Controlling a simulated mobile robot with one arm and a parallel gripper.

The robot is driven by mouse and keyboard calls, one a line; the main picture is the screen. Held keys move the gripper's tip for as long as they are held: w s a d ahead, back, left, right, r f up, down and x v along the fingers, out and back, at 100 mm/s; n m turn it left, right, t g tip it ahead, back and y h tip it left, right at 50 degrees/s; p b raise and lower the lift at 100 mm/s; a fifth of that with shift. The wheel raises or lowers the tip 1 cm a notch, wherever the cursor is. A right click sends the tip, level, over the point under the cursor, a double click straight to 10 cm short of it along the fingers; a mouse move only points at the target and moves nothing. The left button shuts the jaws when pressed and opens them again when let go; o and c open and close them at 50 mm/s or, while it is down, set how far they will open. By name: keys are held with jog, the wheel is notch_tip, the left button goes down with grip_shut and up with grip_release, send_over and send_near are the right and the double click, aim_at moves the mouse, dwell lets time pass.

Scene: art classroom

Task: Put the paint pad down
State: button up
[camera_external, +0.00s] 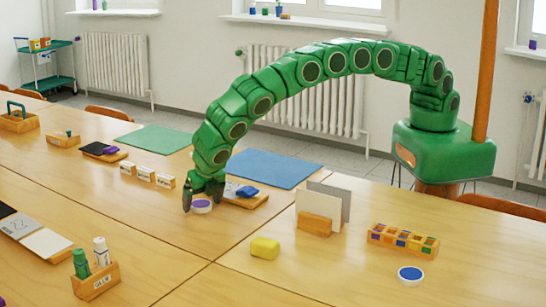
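A round white paint pad with a purple top (202,205) is between the fingertips of my gripper (203,197), near the middle of the table. The two fingers point down and meet the pad's left and right edges. The pad is level and at or just above the tabletop; I cannot tell which. A second round pad with a blue top (410,273) lies on the table at the front right, away from my gripper.
A wooden tray (261,202) with a blue item stands just right of my gripper. Small labelled blocks (146,174) stand to its left. A yellow sponge-like block (265,247), a card holder (314,224) and a paint box (402,240) are further right.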

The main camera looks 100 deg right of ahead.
jog(key=v, duration=1.2)
jog(key=shift+r, duration=0.15)
jog(key=s+d+r+m+g+y, duration=0.1)
jog(key=s+d+r+m, duration=0.5)
jog(key=s+d+r, duration=0.55)
jog(key=s+d+r+m+g+y, duration=0.1)
jog(key=s+d+r+m, duration=0.55)
jog(key=s, duration=0.75)
jog(key=s+d+r+m+y, duration=0.1)
jog(key=s+m, duration=0.4)
jog(key=s, duration=1.2)
jog(key=s+d+r+m+g+y, duration=0.1)
jog(key=s+d+m, duration=0.3)
jog(key=s, duration=1.4)
jog(key=shift+s+d+r+m+g, duration=0.25)
jog(key=shift+s+r+m+g, duration=0.1)
jog(key=shift+r+m, duration=0.1)
